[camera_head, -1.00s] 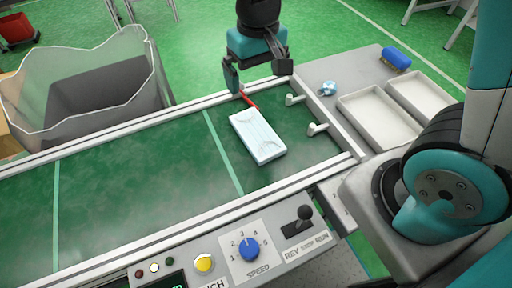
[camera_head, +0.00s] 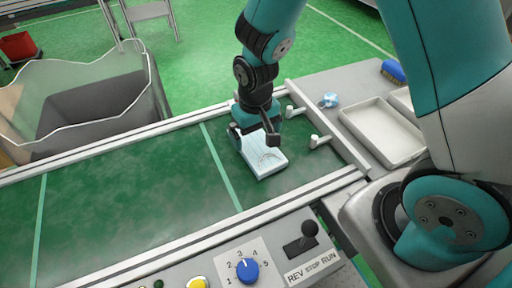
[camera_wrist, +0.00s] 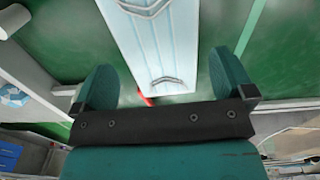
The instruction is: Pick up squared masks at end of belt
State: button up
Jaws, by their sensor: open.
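A flat stack of pale blue and white masks (camera_head: 266,161) lies on the green belt (camera_head: 120,182) near its right end. In the wrist view the stack (camera_wrist: 153,50) runs lengthwise between the two fingers, with green belt showing on both sides of it. My gripper (camera_head: 254,137) is over the far part of the stack and hides some of it. In the wrist view my gripper (camera_wrist: 166,82) is open, and its fingers stand apart from the stack's edges. A small red item (camera_wrist: 146,101) shows beside the stack's near end in the wrist view.
Beyond are a crumpled blue-white item (camera_head: 329,100), a white tray (camera_head: 383,133) and a blue brush (camera_head: 394,71). A grey bin with a clear liner (camera_head: 85,97) stands behind the belt. The belt's left part is clear.

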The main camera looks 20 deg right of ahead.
aim_at(256, 144)
notch_tip(256, 144, down, 4)
jog(key=shift+w+r+b, duration=0.1)
jog(key=shift+r+b, duration=0.1)
jog(key=shift+b, duration=0.15)
jog(key=shift+c, duration=0.2)
